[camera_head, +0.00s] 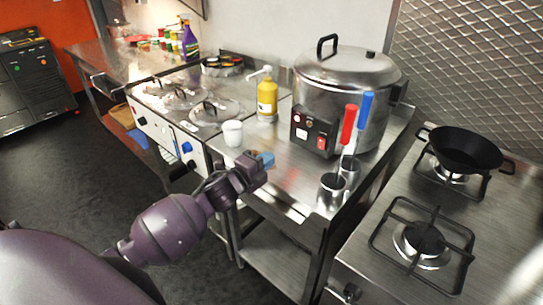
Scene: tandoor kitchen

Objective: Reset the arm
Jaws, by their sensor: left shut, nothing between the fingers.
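My left arm comes in from the lower left, purple and bent at the elbow. My left gripper (263,162) is over the front left part of the steel counter (283,190). It is shut and I see nothing held in it. A small blue patch shows at its tip; I cannot tell what it is. My right gripper is not in view.
A large lidded steel pot (345,75) with a control box stands on the counter. Near it are a yellow bottle (267,98), a white cup (232,133) and two steel cups (331,192) with red- and blue-handled utensils. A gas stove with a black wok (464,149) is right. Dark floor (60,180) is clear at left.

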